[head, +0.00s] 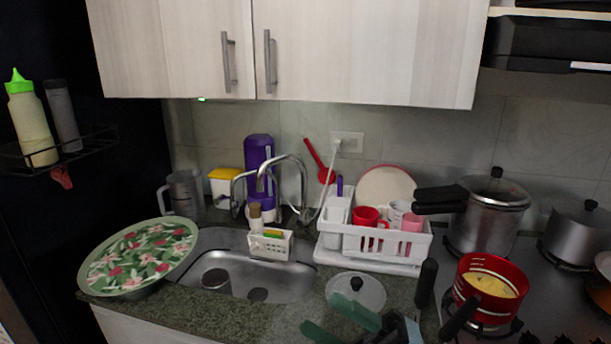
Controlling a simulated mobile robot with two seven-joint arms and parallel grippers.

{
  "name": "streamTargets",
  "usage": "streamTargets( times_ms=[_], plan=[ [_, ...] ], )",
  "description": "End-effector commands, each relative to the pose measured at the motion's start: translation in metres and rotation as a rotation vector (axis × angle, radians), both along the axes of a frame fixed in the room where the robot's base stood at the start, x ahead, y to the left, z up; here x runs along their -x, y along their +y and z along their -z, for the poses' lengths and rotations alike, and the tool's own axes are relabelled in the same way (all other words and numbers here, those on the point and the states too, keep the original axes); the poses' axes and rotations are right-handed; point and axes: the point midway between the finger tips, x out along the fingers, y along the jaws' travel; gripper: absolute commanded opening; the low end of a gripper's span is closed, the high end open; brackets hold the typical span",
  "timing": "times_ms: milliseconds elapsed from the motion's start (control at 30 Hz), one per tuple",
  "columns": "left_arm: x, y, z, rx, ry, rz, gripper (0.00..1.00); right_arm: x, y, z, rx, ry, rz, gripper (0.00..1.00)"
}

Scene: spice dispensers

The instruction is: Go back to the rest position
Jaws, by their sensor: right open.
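My right gripper (322,315) shows at the bottom edge, right of centre, with two green fingers spread apart and pointing left. Nothing is seen between them. It overlaps the front part of the granite counter (250,322) in the picture, just below a glass lid (370,286). Whether a finger touches the lid or the counter cannot be told. My left gripper is not in view. A pale bottle with a green cap (32,120) and a grey dispenser (62,115) stand on a black wire rack at the left.
A sink (215,262) with a faucet is at centre left, beside a large floral tray (140,255). A white dish rack (405,243) holds cups. A red pot (490,312) and a pressure cooker (492,222) stand on the stove at right. Cabinets (370,50) hang above.

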Motion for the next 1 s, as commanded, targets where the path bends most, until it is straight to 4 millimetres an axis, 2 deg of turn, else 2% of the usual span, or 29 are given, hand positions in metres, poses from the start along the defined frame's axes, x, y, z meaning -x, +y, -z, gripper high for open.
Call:
streamTargets(
  times_ms=[100, 167, 200, 267, 367, 500, 567, 700, 833, 900, 1000],
  plan=[
    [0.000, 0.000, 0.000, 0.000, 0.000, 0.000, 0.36, -0.020, -0.020, 0.044, -0.095, 0.286, 0.126, 0.49],
    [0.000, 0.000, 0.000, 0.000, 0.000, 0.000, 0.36, -0.027, -0.032, 0.070, -0.136, 0.428, 0.188, 0.49],
    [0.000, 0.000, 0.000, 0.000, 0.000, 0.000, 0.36, -0.031, -0.040, 0.089, -0.161, 0.524, 0.232, 0.49],
    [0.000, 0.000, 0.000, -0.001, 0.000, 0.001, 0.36, -0.032, -0.053, 0.120, -0.196, 0.668, 0.296, 0.49],
    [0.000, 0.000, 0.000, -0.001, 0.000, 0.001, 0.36, -0.025, -0.077, 0.178, -0.249, 0.912, 0.403, 0.49],
    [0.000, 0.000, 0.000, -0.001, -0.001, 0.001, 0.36, 0.005, -0.107, 0.259, -0.305, 1.233, 0.547, 0.49],
    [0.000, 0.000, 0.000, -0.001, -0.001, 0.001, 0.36, 0.024, -0.119, 0.292, -0.324, 1.362, 0.604, 0.49],
    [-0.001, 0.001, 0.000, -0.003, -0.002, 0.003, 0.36, 0.079, -0.142, 0.357, -0.358, 1.638, 0.728, 0.49],
    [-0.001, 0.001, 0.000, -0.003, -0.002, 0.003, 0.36, 0.129, -0.157, 0.398, -0.379, 1.835, 0.816, 0.49],
    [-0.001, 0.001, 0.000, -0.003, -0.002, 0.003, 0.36, 0.149, -0.162, 0.412, -0.386, 1.906, 0.849, 0.49],
    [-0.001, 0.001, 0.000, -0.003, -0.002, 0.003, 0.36, 0.169, -0.167, 0.423, -0.393, 1.972, 0.879, 0.49]
  ],
)
